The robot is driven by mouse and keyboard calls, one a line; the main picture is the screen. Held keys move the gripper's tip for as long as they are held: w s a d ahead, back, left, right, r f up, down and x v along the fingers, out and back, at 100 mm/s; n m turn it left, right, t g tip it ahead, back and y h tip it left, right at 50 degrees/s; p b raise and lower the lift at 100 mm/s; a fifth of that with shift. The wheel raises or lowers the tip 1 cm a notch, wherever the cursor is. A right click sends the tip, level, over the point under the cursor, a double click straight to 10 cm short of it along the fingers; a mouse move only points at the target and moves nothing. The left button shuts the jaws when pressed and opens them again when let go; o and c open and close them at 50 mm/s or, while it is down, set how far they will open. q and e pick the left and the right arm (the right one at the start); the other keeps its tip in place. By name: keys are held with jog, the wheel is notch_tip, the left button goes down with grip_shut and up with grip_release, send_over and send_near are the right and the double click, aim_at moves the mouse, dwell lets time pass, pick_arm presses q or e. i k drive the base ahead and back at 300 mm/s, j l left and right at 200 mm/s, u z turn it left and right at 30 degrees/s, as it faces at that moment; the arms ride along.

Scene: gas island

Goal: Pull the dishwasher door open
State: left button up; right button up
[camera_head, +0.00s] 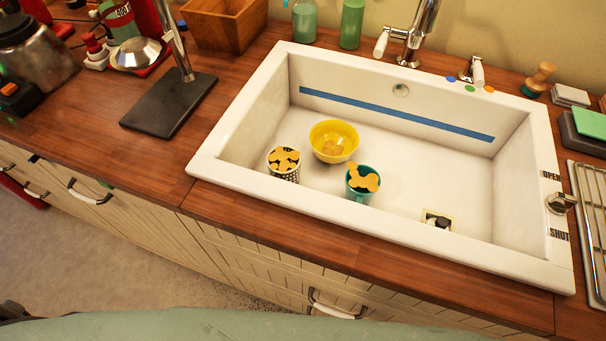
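No dishwasher is clearly identifiable in the head view. Below the wooden counter runs a cream, grooved cabinet front. It has a white-and-dark handle (336,306) below the sink, another handle (90,193) to the left, and a smaller handle (36,190) at the far left. The panels with these handles look shut; I cannot tell which one, if any, is the dishwasher door. Neither of my grippers is in view.
A white sink (440,170) holds a yellow bowl (334,140), a patterned cup (284,163) and a teal mug (362,184). A wooden box (225,22) stands behind. Bare grey floor (110,265) lies before the left cabinets.

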aim_at(157, 229)
jog(key=k+u, duration=0.1)
jog(key=u, duration=0.4)
jog(key=k+j+u, duration=0.1)
jog(key=u, duration=0.4)
jog(key=k+j+u, duration=0.1)
jog(key=u, duration=0.4)
jog(key=j, duration=0.1)
